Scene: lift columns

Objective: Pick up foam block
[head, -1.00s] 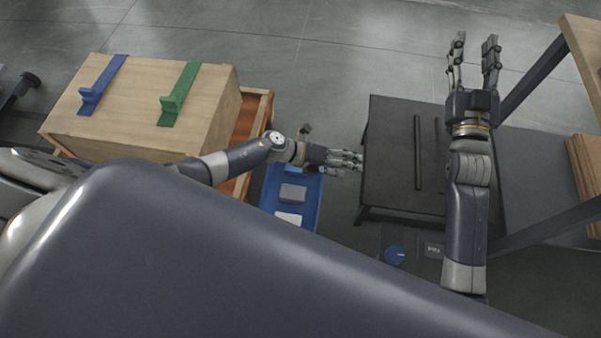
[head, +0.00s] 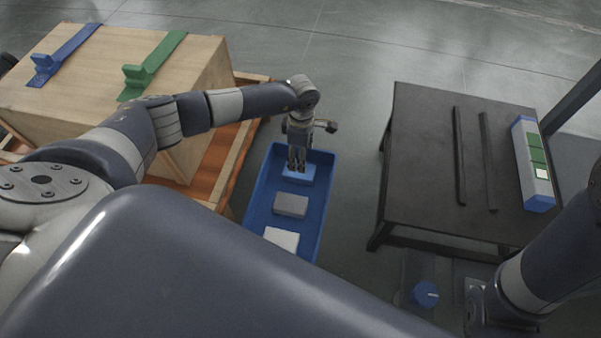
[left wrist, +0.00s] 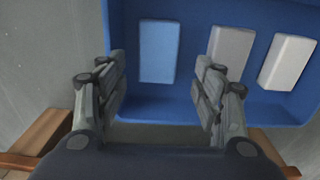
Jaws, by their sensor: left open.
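A blue tray (head: 325,190) on the floor holds a row of three blocks: a light blue block (head: 299,177), a grey block (head: 291,205) and a white block (head: 282,239). Which of them is foam I cannot tell. My left gripper (head: 297,168) points down over the far end of the tray, at the light blue block, and its fingers hide part of it. In the left wrist view my left gripper (left wrist: 163,88) is open and empty, with the light blue block (left wrist: 159,52) ahead between its fingers. The right arm shows at lower right, but its fingers are not visible.
A wooden crate (head: 190,75) with blue and green brackets stands on an orange pallet (head: 222,160) left of the tray. A black table (head: 420,150) with two dark bars and a blue-ended white box (head: 533,165) stands to the right. Bare floor lies between tray and table.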

